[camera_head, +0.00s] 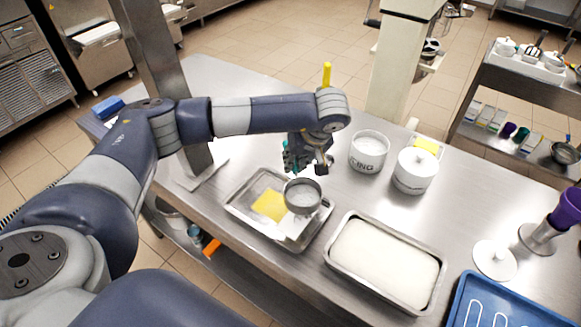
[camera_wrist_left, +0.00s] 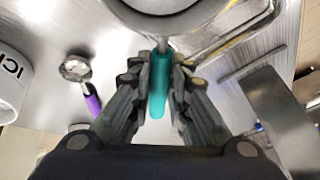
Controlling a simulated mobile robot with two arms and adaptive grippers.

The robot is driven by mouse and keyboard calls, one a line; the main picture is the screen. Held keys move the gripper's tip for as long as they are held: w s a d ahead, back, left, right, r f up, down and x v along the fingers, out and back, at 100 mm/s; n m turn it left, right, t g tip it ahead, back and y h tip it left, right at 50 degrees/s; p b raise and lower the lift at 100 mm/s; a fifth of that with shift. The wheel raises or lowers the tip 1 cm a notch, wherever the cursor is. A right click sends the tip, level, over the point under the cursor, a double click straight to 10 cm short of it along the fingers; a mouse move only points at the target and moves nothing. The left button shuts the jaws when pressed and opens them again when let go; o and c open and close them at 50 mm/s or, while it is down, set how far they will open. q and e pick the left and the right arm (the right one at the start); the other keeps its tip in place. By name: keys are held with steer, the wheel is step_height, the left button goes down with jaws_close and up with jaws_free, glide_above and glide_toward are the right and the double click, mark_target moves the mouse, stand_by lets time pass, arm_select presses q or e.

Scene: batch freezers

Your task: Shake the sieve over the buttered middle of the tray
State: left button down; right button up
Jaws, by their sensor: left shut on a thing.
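My left gripper (camera_head: 300,160) is shut on the teal handle of the sieve; in the left wrist view the fingers (camera_wrist_left: 160,88) clasp this handle from both sides. The sieve (camera_head: 303,194) is a round metal bowl, held above the right part of a shallow metal tray (camera_head: 234,208). Its bowl is partly cut off in the wrist view (camera_wrist_left: 160,14). The tray holds a yellow buttered patch (camera_head: 268,205), left of the sieve. A white area (camera_head: 294,226) shows below the sieve, beside the yellow. The tray's far right part is hidden by the sieve. My right gripper is not seen.
An icing pot (camera_head: 369,152) and a lidded white pot (camera_head: 414,172) stand behind, right of my gripper. A tray of white contents (camera_head: 330,262) and a blue tray (camera_head: 462,300) lie to the right. A metal post (camera_head: 190,150) rises left of the sieve's tray.

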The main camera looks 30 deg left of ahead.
arm_select(q)
steer(key=shift+b, duration=1)
steer(key=shift+s+b, duration=0.15)
steer(key=shift+b, duration=0.6)
steer(key=s, duration=0.3)
steer(key=shift+s+a+r, duration=0.1)
steer(key=shift+s+a, duration=0.15)
